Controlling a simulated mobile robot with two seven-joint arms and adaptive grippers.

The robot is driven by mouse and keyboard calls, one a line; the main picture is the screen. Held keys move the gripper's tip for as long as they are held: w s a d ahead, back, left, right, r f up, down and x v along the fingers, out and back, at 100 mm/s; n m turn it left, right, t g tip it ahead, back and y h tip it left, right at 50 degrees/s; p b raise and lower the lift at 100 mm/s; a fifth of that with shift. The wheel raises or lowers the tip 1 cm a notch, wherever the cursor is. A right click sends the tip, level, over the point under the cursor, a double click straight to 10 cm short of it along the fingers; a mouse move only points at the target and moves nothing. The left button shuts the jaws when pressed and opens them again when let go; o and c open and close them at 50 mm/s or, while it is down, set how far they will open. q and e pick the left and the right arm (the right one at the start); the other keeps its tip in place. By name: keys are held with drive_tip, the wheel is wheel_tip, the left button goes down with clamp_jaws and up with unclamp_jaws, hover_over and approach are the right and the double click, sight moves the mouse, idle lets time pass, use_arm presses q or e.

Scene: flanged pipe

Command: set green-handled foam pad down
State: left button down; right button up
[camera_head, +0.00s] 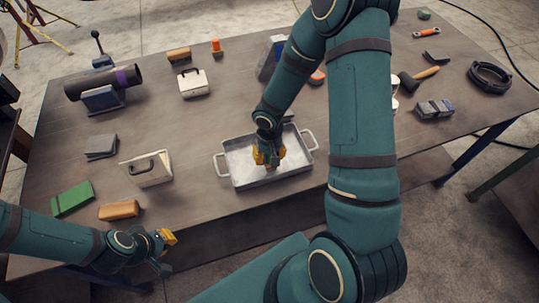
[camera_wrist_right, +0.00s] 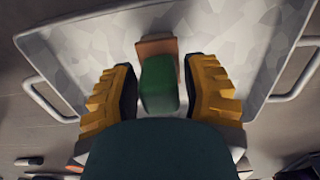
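The green-handled foam pad is in the right wrist view, with its green handle (camera_wrist_right: 158,88) between my right gripper's fingers and its orange-brown pad (camera_wrist_right: 157,46) beyond, over the tray floor. My right gripper (camera_wrist_right: 163,85) has its yellow fingers apart, one on each side of the handle, with narrow gaps showing. In the head view my right gripper (camera_head: 268,157) reaches down into the metal tray (camera_head: 222,166) and hides most of the pad. Whether the pad rests fully on the tray floor is hard to tell. My left gripper (camera_head: 168,252) is open and empty off the table's front edge.
Left of the tray stand a handled pale box (camera_head: 147,170), a green block (camera_head: 72,198) and a tan brush-like block (camera_head: 119,210). A dark pipe (camera_head: 104,83) lies behind them. A mallet (camera_head: 418,78) and a black ring (camera_head: 489,76) lie at the right. Table between box and tray is clear.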

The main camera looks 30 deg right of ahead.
idle(0.3)
drive_tip(key=shift+r, duration=0.2)
wheel_tip(320, 180, up, 12)
drive_tip(key=shift+p, duration=1)
